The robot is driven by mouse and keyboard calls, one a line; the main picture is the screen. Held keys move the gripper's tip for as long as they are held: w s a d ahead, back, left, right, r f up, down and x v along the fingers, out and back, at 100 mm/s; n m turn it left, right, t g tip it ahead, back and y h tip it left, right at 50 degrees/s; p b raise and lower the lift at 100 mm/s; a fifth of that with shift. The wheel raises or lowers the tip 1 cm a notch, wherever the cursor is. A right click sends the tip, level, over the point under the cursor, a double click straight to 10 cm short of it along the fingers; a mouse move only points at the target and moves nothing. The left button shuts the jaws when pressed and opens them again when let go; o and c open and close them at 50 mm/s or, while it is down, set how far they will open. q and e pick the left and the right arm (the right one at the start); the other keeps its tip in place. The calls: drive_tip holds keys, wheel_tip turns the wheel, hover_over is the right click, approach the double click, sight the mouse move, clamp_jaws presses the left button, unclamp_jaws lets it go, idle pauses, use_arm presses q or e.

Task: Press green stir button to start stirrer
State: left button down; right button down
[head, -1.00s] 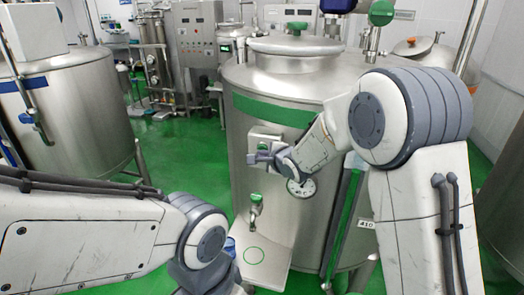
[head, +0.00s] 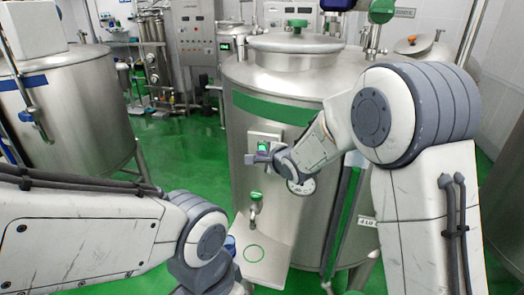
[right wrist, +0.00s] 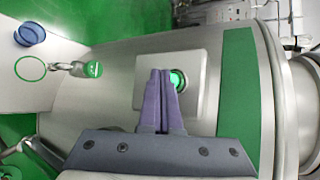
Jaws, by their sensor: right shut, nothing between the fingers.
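The green stir button (head: 263,147) glows bright green on a square grey plate (head: 276,137) on the front of the steel tank (head: 300,100). My right gripper (head: 250,158) is shut and empty, just below and in front of the button. In the right wrist view, the closed fingertips (right wrist: 161,72) overlap the plate and partly cover the lit button (right wrist: 178,80). I cannot tell whether they touch it. My left arm enters at lower left, and its gripper is not visible.
Below the plate are a gauge (head: 301,187), a green-handled tap (head: 255,198) and a light shelf with a green ring (head: 254,254). A blue cup (right wrist: 30,33) stands near the ring. Another steel tank (head: 80,115) stands left, with green floor between.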

drive_tip(key=shift+s, duration=0.15)
drive_tip(key=s+b, duration=0.1)
drive_tip(key=s, duration=0.1)
drive_tip(key=s+a+b, duration=0.1)
drive_tip(key=s+a, duration=0.1)
drive_tip(key=s, duration=0.1)
drive_tip(key=shift+s+b, duration=0.3)
drive_tip(key=shift+b, duration=0.1)
drive_tip(key=shift+f, duration=0.1)
drive_tip(key=s+d+f+n+g+h+b, duration=0.1)
drive_tip(key=s+f+n+g, duration=0.3)
drive_tip(key=s+n, duration=0.4)
drive_tip(key=s+d+f+n+g+h+b, duration=0.1)
drive_tip(key=s+f+n+g+b, duration=0.3)
drive_tip(key=s, duration=1.2)
drive_tip(key=s+d+f+n+g+h+b, duration=0.1)
drive_tip(key=s+d+f+n+g+b, duration=0.1)
drive_tip(key=s+f+n, duration=0.5)
drive_tip(key=s+n+g+b, duration=0.1)
drive_tip(key=s+n+g, duration=0.1)
drive_tip(key=s+n, duration=0.3)
drive_tip(key=shift+s+d+n+h, duration=0.3)
drive_tip(key=shift+d+h, duration=0.1)
